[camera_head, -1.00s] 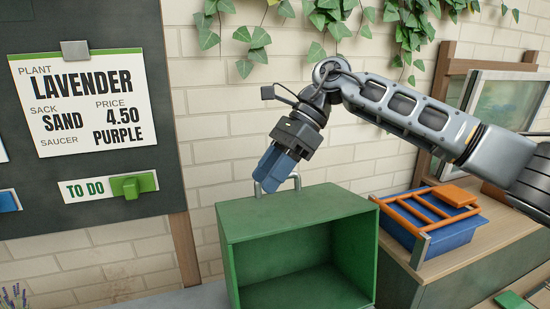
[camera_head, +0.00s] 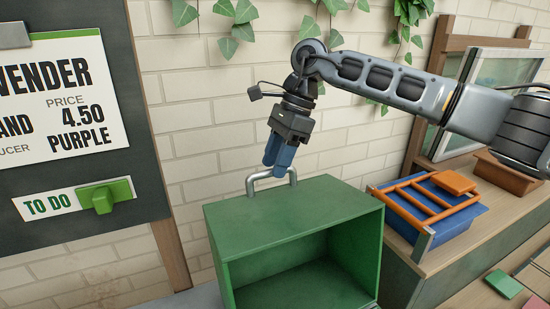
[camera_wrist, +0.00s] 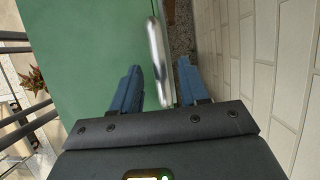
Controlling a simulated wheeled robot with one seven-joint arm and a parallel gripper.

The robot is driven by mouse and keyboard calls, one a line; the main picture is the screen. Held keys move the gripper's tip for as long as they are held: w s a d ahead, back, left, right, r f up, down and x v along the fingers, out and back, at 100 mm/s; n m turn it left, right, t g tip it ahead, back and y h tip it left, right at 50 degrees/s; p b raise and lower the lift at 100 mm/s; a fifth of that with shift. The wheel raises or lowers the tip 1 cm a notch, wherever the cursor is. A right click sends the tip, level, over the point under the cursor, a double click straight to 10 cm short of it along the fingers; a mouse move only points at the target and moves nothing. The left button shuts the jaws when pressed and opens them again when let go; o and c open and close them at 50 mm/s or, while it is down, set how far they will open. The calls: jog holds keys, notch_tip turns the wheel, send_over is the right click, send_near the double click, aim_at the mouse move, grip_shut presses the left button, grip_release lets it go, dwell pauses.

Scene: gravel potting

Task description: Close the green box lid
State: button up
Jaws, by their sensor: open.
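The green box (camera_head: 300,215) stands in the lower middle of the head view, its front open and its dark inside showing. A metal handle (camera_head: 270,178) rises at the back edge of its green top. My gripper (camera_head: 279,160) points down at the handle, with its blue fingers beside the bar. In the wrist view, the handle (camera_wrist: 158,60) runs between the two spread fingers of my gripper (camera_wrist: 157,85), and the green top (camera_wrist: 95,40) lies to the left. The gripper is open; I cannot tell whether a finger touches the bar.
A brick wall (camera_head: 200,110) stands close behind the box. A blue crate (camera_head: 455,222) with an orange rack (camera_head: 425,205) sits on the wooden counter to the right. A dark board with a "TO DO" label (camera_head: 45,204) hangs at left.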

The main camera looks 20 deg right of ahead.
jog(key=shift+a+f, duration=0.15)
jog(key=shift+f, duration=0.2)
jog(key=shift+c, duration=0.2)
grip_shut()
